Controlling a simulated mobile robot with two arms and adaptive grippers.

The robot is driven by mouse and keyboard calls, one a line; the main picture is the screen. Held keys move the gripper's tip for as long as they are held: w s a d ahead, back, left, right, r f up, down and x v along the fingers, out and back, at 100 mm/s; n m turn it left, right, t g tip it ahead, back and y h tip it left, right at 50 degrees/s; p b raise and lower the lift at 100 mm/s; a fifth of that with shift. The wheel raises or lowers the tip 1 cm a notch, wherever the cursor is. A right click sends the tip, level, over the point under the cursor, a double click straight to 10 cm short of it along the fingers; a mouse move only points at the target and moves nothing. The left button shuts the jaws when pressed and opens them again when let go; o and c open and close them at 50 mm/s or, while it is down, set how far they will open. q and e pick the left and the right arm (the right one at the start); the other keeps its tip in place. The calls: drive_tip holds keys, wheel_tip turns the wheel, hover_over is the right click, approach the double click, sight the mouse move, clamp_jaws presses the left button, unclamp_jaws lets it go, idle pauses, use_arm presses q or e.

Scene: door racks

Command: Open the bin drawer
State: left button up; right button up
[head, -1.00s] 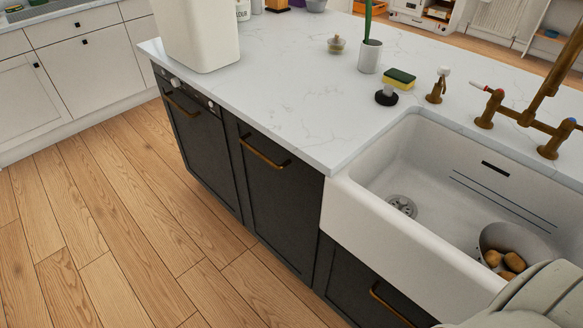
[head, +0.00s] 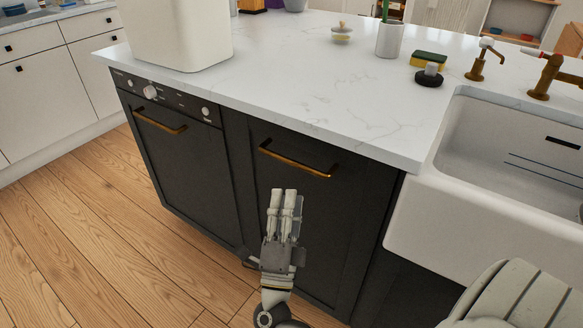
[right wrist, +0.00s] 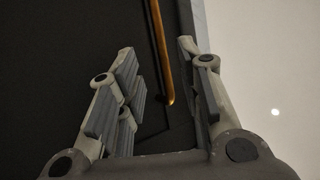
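The dark drawer front (head: 345,215) right of the oven-like panel has a brass bar handle (head: 295,160) near its top, and the drawer looks shut. My right gripper (head: 286,195) is in front of this drawer, a little below the handle, fingers pointing up towards it. In the right wrist view, the gripper (right wrist: 160,75) has its fingers spread and empty. The brass handle (right wrist: 158,50) shows in the gap between them, farther off against the dark front (right wrist: 80,30); no contact is visible. My left gripper is not in view.
A dark appliance front (head: 180,150) with knobs and its own brass handle (head: 158,121) is to the left. The white countertop (head: 290,75) overhangs above. A white sink (head: 430,215) is at right. Wooden floor (head: 70,230) is clear at left.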

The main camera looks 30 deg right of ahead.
sight(291, 162)
drive_tip(key=x, duration=0.9)
drive_tip(key=shift+w+r+p, duration=0.1)
drive_tip(key=shift+w+p, duration=0.25)
drive_tip(key=shift+w, duration=0.05)
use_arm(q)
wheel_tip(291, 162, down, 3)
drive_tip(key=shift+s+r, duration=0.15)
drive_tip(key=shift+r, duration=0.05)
use_arm(e)
clamp_jaws()
